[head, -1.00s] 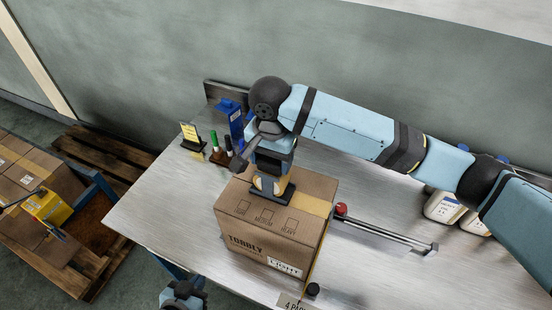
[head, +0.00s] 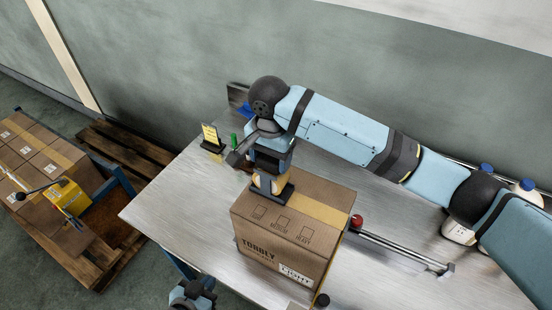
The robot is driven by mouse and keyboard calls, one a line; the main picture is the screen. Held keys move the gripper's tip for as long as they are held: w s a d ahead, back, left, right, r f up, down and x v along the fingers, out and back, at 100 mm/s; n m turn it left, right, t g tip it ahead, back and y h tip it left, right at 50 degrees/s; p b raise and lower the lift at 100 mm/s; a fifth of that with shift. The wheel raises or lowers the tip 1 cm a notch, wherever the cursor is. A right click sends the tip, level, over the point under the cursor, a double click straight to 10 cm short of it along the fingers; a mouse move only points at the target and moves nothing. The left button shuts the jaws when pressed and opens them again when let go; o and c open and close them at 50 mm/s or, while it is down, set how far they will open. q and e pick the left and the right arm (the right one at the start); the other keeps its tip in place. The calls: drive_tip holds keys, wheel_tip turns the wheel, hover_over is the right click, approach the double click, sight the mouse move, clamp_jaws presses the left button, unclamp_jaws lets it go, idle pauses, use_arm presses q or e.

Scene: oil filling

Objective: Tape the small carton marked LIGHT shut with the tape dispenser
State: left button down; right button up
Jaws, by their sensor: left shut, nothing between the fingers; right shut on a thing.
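The small carton (head: 275,243) marked LIGHT stands on the metal table, its printed front facing me. A tan tape strip (head: 325,212) runs along its top seam from the right edge towards my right gripper and hangs over the right side. My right gripper (head: 270,176) is shut on the tape dispenser (head: 284,192), which is at the left end of the carton's top. The gripper hides part of the dispenser and the seam's far left end. My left gripper (head: 193,293) is low at the bottom edge, shut and empty, away from the carton and partly cut off.
A red-knobbed metal bar (head: 400,248) lies right of the carton. White jugs (head: 458,232) with blue caps stand at the right behind my arm. A yellow sign (head: 211,135) stands at the back left. The table's left part is clear.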

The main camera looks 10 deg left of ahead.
drive_tip(key=a, duration=0.1)
drive_tip(key=w+a, duration=0.1)
drive_tip(key=a, duration=0.1)
drive_tip(key=w+a, duration=0.1)
drive_tip(key=a, duration=0.1)
idle(0.7)
drive_tip(key=shift+d, duration=0.1)
wheel_tip(320, 180, up, 8)
idle(0.7)
drive_tip(key=shift+f, duration=0.1)
idle(0.4)
